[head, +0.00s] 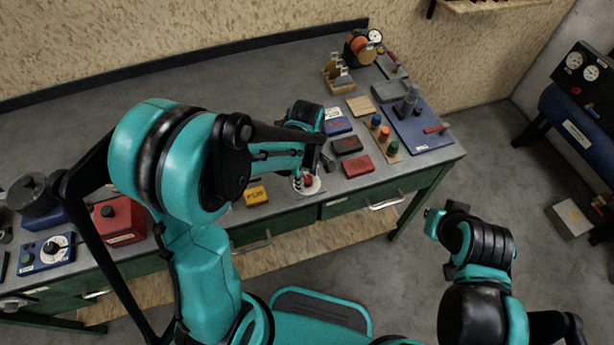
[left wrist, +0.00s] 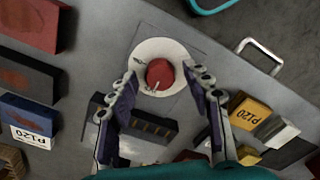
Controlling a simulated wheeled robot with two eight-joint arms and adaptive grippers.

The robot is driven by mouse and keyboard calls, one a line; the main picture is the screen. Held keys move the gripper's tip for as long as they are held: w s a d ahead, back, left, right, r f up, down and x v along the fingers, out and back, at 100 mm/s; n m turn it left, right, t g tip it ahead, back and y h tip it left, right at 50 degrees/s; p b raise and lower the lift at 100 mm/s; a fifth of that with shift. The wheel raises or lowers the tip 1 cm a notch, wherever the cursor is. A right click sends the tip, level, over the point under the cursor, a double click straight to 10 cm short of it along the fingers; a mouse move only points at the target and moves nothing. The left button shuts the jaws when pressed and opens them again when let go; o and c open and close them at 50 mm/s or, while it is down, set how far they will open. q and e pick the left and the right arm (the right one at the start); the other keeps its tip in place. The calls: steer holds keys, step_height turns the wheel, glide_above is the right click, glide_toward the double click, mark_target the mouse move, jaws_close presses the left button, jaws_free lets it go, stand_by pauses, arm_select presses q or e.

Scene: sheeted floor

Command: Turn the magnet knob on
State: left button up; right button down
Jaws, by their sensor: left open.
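The knob (head: 308,182) is small and red and sits on a round white dial plate (head: 317,186) near the front edge of the workbench. In the left wrist view, the red knob (left wrist: 160,75) stands on the white disc (left wrist: 142,52), which has small dark marks. My left gripper (left wrist: 163,77) is open, its two fingers on either side of the knob in that view. I cannot tell whether they touch it. In the head view, my left gripper (head: 308,168) is over the dial and partly hides it.
A dark block (left wrist: 145,126) lies close to the dial. A yellow block (head: 257,195), a red block (head: 357,166) and a dark block (head: 347,145) are around it. A drawer handle (head: 385,205) juts out in front.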

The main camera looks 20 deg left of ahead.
arm_select(q)
jaws_close()
steer(key=shift+m, duration=0.4)
steer(key=m, duration=0.3)
steer(key=shift+m, duration=0.3)
steer(key=m, duration=0.4)
steer(key=shift+m+b, duration=0.3)
steer(key=shift+b, duration=0.1)
steer(key=m, duration=0.4)
steer(key=shift+m, duration=2.5)
